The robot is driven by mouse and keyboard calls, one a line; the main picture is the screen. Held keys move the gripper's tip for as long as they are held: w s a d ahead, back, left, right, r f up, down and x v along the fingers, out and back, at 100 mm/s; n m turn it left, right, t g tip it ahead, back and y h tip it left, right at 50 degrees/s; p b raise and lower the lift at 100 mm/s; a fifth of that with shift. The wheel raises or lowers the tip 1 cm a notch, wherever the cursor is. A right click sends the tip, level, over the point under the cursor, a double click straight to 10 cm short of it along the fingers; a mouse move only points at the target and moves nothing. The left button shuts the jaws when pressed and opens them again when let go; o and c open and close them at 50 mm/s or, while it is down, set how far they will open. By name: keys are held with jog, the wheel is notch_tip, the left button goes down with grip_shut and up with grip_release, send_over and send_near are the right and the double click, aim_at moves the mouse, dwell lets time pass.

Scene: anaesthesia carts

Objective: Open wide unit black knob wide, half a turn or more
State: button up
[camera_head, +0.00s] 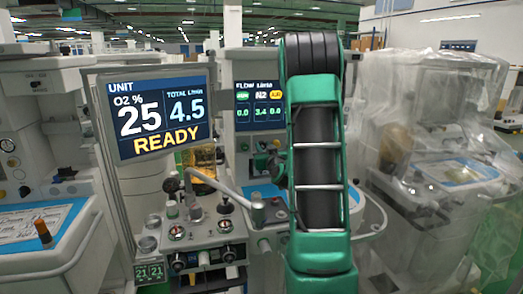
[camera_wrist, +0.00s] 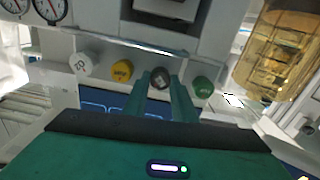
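In the wrist view, the black knob (camera_wrist: 160,78) is in a row below a light panel edge, between a yellow knob (camera_wrist: 122,70) and a green knob (camera_wrist: 203,87). A white knob (camera_wrist: 82,65) is at the row's left end. My gripper (camera_wrist: 161,80) has one green finger on each side of the black knob, with the tips close against its sides. Whether they press on it is not clear. In the head view, my green arm hides the gripper and this knob. A flow screen (camera_head: 258,103) there reads 3.4 in its middle column.
A large screen (camera_head: 160,111) reads O2 25, total 4.5, READY. An amber container (camera_wrist: 275,50) stands close on the right in the wrist view. Round gauges (camera_wrist: 48,9) are at top left. A plastic-covered cart (camera_head: 430,150) stands at right in the head view.

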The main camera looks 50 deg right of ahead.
jog(key=shift+w+a, duration=0.1)
jog(key=shift+a, duration=0.1)
jog(key=shift+c, duration=1.2)
jog(key=m, duration=1.2)
jog(key=shift+a+f, duration=0.15)
jog(key=shift+w, duration=0.1)
jog(key=o, duration=1)
jog(key=shift+o, duration=0.2)
jog(key=shift+d, duration=0.2)
jog(key=shift+s, duration=0.2)
